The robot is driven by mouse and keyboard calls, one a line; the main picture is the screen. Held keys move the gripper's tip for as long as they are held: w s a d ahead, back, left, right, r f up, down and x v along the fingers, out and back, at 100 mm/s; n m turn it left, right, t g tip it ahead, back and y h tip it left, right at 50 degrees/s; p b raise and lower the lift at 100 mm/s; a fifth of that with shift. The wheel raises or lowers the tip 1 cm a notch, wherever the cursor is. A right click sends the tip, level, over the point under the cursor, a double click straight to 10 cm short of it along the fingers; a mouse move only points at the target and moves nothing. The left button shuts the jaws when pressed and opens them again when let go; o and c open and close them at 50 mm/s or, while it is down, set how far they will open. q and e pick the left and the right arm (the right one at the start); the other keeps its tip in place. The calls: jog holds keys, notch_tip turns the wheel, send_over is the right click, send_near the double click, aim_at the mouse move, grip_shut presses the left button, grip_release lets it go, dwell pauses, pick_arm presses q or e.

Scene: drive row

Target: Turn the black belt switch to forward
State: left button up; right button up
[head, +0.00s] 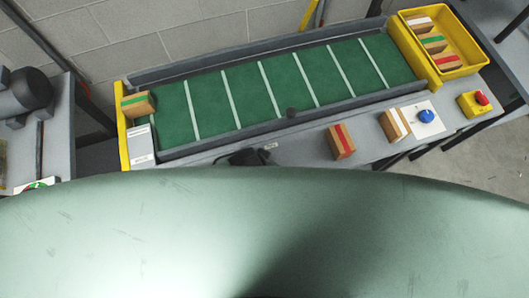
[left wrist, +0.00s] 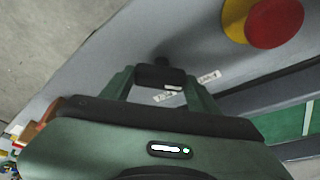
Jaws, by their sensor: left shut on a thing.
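The black belt switch (left wrist: 160,76) shows in the left wrist view on the grey front ledge, between two small white labels that I cannot read clearly. My left gripper (left wrist: 161,82) has its green fingers on both sides of it and is shut on it. Which way the switch points is hard to tell. In the head view a dark shape (head: 247,157) beside one label (head: 270,146) is at that place, partly behind my own green body part. My right gripper is in neither view.
Blocks (head: 341,142), a blue button (head: 426,116) and a yellow tray (head: 456,72) are to the right.

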pick_arm(q)
jog(key=shift+w, duration=0.1)
dwell(0.4)
jog(key=o, duration=1.4)
jog(key=shift+c, duration=0.2)
jog(key=v, duration=0.8)
jog(key=shift+b, duration=0.45)
jog(key=shift+f, duration=0.1)
